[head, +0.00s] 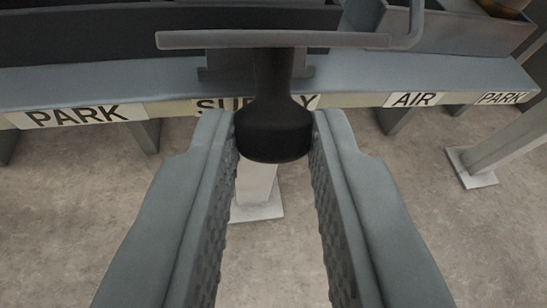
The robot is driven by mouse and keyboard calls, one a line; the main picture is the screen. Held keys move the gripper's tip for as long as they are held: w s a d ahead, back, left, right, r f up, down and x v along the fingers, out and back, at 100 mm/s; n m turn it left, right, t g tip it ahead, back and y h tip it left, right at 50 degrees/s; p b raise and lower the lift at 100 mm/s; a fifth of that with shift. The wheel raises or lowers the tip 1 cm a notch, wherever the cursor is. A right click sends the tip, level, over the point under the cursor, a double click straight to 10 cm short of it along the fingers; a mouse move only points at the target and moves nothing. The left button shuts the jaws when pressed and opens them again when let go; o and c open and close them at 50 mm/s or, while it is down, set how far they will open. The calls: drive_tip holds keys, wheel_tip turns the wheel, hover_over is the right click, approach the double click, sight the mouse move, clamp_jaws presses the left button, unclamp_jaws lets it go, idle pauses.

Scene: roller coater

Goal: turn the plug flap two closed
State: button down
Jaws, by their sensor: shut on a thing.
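A black rounded knob (273,132) on a short neck is between the two grey fingers of my gripper (276,122). My gripper is shut on the knob near its fingertips. The neck rises to a flat grey plate (355,40), which lies level across the top of the head view. I cannot tell which part is plug flap two or how far it is turned, as no label on the knob or plate shows.
A grey-blue bench (130,80) runs behind the knob. Its front edge bears PARK (85,116), SUPPLY, partly hidden, AIR (414,99) and another PARK label. A grey box (455,30) and a bent bar (416,22) stand at the upper right. A pale leg (505,138) stands on the floor.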

sight(257, 32)
drive_tip(key=r+g, duration=0.1)
drive_tip(key=g, duration=0.1)
drive_tip(key=shift+w+a+r+g, duration=0.15)
drive_tip(key=shift+w+r+g, duration=0.25)
drive_tip(key=shift+w+a+r+n+g+h, duration=0.1)
drive_tip(key=shift+w+r+n+g+h, duration=0.15)
drive_tip(key=shift+g, duration=0.4)
drive_tip(key=shift+w+r+n+g+h, duration=0.15)
drive_tip(key=shift+r+g+h, duration=0.15)
drive_tip(key=shift+g, duration=0.35)
drive_tip(key=shift+w+a+r+g+h, duration=0.1)
drive_tip(key=shift+w+r+g+h, duration=0.2)
drive_tip(key=shift+g, duration=0.55)
drive_tip(key=shift+w+a+r+g+h, duration=0.2)
drive_tip(key=shift+w+g, duration=0.2)
drive_tip(key=shift+g, duration=0.4)
drive_tip(key=shift+w+a+r+g+h, duration=0.1)
drive_tip(key=shift+w+r+g+h, duration=0.2)
drive_tip(key=shift+g, duration=0.55)
drive_tip(key=c, duration=1.3)
unclamp_jaws()
drive_tip(key=shift+o, duration=0.2)
drive_tip(key=v, duration=1.7)
